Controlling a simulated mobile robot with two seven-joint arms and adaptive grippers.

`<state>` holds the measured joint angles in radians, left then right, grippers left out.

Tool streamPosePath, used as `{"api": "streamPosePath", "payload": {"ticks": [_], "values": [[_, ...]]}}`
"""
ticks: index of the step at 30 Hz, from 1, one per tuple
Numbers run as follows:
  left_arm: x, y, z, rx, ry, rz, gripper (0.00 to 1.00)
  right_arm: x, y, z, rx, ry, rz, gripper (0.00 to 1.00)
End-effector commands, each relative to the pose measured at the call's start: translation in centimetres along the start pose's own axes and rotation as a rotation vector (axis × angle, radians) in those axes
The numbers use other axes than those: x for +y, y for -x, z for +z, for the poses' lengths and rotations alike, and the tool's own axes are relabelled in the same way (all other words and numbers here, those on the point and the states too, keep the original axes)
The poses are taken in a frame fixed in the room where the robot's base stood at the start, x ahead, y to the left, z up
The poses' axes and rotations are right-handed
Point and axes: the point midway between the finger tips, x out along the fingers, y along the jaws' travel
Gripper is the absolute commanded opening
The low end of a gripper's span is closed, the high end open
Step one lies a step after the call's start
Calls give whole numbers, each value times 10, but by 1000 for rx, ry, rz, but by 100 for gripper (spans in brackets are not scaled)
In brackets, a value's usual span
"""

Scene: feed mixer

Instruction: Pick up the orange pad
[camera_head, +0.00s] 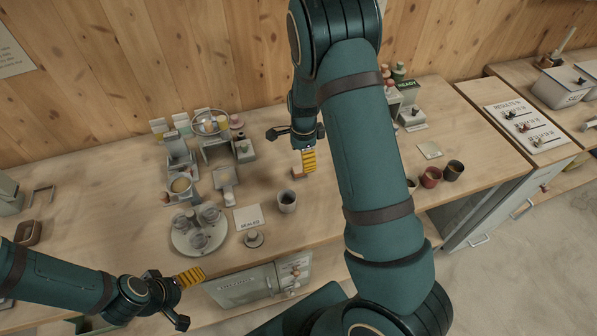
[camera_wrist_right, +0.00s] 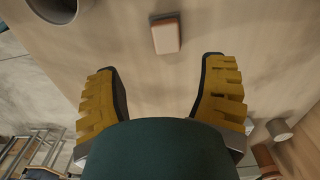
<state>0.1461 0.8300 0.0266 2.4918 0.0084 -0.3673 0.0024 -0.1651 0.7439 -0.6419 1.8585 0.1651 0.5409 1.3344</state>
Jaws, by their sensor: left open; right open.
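The orange pad (camera_wrist_right: 166,36) is a small block with a pale face and a dark far edge. It lies on the wooden bench in the right wrist view, ahead of and between my right fingertips, apart from both. In the head view it is a small orange-brown patch (camera_head: 297,172), partly covered by a yellow right finger. My right gripper (camera_wrist_right: 159,78) is open and empty with its yellow fingers spread; it also shows above the bench in the head view (camera_head: 292,148). My left gripper (camera_head: 188,297) is open and empty at the bench's front edge, far from the pad.
A dark cup (camera_head: 287,201) stands just in front of the pad. A round tray (camera_head: 177,238) with glass jars and a white card (camera_head: 248,219) lie to the left. Several cups, including a red one (camera_head: 431,177), stand right of my right arm, which hides the middle bench.

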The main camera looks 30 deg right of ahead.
Motion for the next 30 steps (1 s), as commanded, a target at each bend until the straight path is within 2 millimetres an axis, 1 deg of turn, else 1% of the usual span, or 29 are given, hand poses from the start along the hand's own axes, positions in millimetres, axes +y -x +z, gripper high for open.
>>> {"api": "streamPosePath", "payload": {"ticks": [1,3,8,11,15,19,22,28,29,30], "values": [[0,-2,0,0,0,0,88,0,-9,0,0,0,1,71],[-1,-2,0,1,0,-1,88,0,-16,0,0,-1,1,71],[-1,-3,0,1,0,-1,88,-1,-24,1,0,0,-1,71],[-1,-3,0,1,0,-1,88,-3,-34,3,0,1,1,71],[-1,-4,0,0,0,-1,88,-8,-55,9,0,2,2,71],[-2,-5,0,0,0,-1,88,-8,-69,8,0,1,1,71],[-2,-5,0,0,0,-1,88,-8,-74,9,0,1,-2,71],[-2,-5,0,0,0,-1,88,-8,-74,9,0,1,-2,71],[-2,-5,0,0,0,-1,88,-8,-74,9,0,1,-2,72],[-2,-5,0,0,0,-1,88,-8,-74,9,0,1,-2,58]]}}
